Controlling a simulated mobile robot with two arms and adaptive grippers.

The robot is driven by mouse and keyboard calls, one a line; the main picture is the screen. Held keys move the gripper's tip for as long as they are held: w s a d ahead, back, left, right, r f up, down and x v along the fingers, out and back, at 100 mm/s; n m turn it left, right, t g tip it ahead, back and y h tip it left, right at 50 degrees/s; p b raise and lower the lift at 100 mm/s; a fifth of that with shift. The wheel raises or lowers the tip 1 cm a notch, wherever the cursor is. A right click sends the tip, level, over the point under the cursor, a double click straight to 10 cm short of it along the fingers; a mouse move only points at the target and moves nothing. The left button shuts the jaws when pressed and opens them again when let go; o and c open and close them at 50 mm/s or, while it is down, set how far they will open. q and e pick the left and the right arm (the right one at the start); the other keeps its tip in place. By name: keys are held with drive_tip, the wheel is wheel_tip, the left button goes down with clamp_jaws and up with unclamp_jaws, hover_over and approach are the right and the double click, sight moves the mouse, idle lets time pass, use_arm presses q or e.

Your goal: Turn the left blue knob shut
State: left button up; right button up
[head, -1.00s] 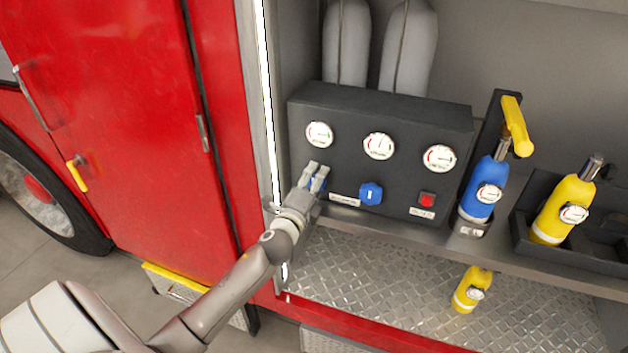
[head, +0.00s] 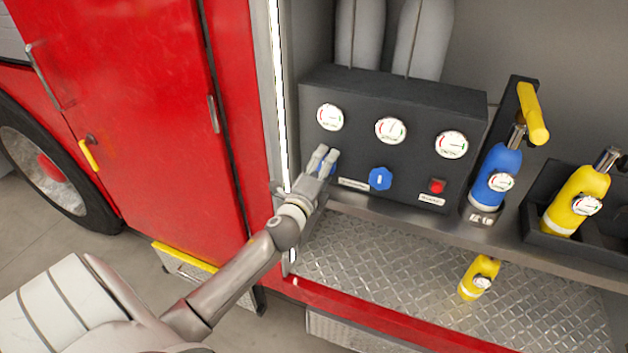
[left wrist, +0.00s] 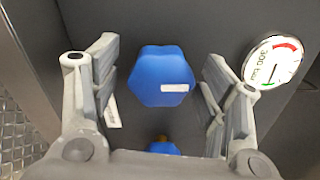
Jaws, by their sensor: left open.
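The left blue knob (left wrist: 165,76) is six-sided with a white mark that lies level across the left wrist view. In the head view only a sliver of blue shows behind my fingers. My left gripper (head: 324,160) is at the lower left of the dark panel, over this knob. In the left wrist view the fingers of the left gripper (left wrist: 160,62) are open, one on each side of the knob, with visible gaps. The right blue knob (head: 380,179) has an upright white mark. My right gripper is not in view.
The dark panel (head: 345,88) carries white gauges, one (head: 330,117) above the left knob, and a red button (head: 437,186). A blue bottle (head: 497,170) and yellow bottles (head: 575,200) stand to the right. The metal compartment frame (head: 270,100) is close on the left.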

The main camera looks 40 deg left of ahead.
use_arm(q)
drive_tip(key=v, duration=1.1)
drive_tip(key=s+d+f+n+g+h, duration=0.1)
drive_tip(key=s+f+n+g, duration=0.15)
drive_tip(key=f, duration=0.95)
drive_tip(key=s+d+f+n+g+b, duration=0.1)
drive_tip(key=s+f+n+g, duration=0.15)
drive_tip(key=f, duration=0.85)
drive_tip(key=s+d+f+n+g+h, duration=0.1)
drive_tip(key=s+f+n+g, duration=0.15)
drive_tip(key=f, duration=0.95)
drive_tip(key=s+d+f+n+g+h+b, duration=0.1)
drive_tip(key=s+d+f+n+g, duration=0.25)
drive_tip(key=s+f, duration=1)
drive_tip(key=s+d+f+n+g, duration=0.1)
drive_tip(key=s+f+g, duration=0.1)
drive_tip(key=s, duration=0.4)
drive_tip(key=s+d+f+n+g, duration=0.1)
drive_tip(key=s+d+f+n, duration=0.1)
drive_tip(key=s+f, duration=0.3)
drive_tip(key=s+d+f+n+g+h, duration=0.1)
drive_tip(key=s+f, duration=0.3)
drive_tip(key=s, duration=0.5)
drive_tip(key=shift+d+g+b, duration=0.4)
drive_tip(key=shift+d+g, duration=0.25)
drive_tip(key=shift+g, duration=0.15)
drive_tip(key=shift+c, duration=0.4)
